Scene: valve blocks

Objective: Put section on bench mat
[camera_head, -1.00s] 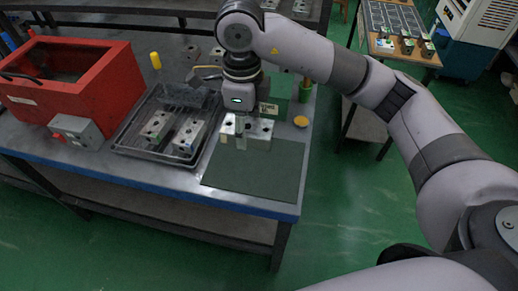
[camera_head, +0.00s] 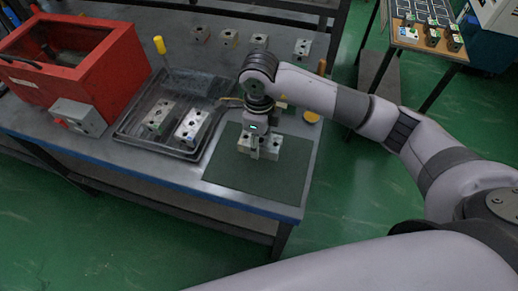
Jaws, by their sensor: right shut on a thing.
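The section, a pale metal valve block (camera_head: 271,149) with dark holes in its top, is at the far half of the dark green bench mat (camera_head: 262,184). My right gripper (camera_head: 255,152) points down and is shut on this block. The block looks to be at or very near the mat surface; whether it touches cannot be told. The gripper hides part of the block's middle. My left gripper is not in view.
A black tray (camera_head: 130,133) left of the mat holds two similar blocks (camera_head: 192,127). A red box (camera_head: 100,66) and a grey box (camera_head: 78,116) stand further left. Several blocks (camera_head: 260,41) line the bench's back. A yellow-handled tool (camera_head: 160,45) stands behind the tray.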

